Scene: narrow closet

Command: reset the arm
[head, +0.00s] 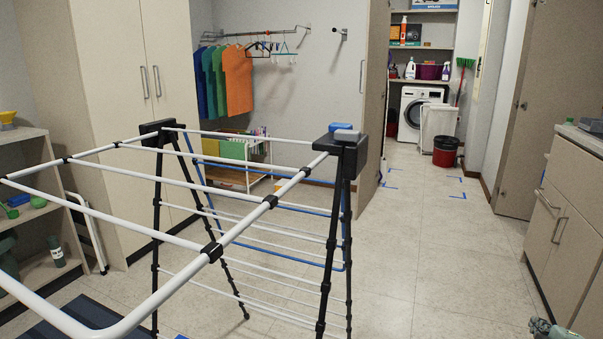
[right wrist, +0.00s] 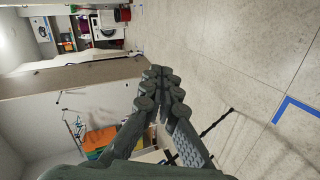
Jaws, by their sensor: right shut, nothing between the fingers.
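My right gripper (right wrist: 160,80) shows large in the right wrist view. Its dark grey fingers are together at the tips and hold nothing. In the head view only a small part of my right gripper (head: 552,330) shows at the bottom right edge, low beside the cabinet on the right. It is apart from the drying rack. My left gripper is not in view.
A white and black drying rack (head: 270,201) fills the left and middle foreground, with a blue and grey item (head: 347,134) on its corner. A cabinet with drawers (head: 555,215) stands at right. Tiled floor (head: 440,250) is free between them. Shelves (head: 35,215) stand at left.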

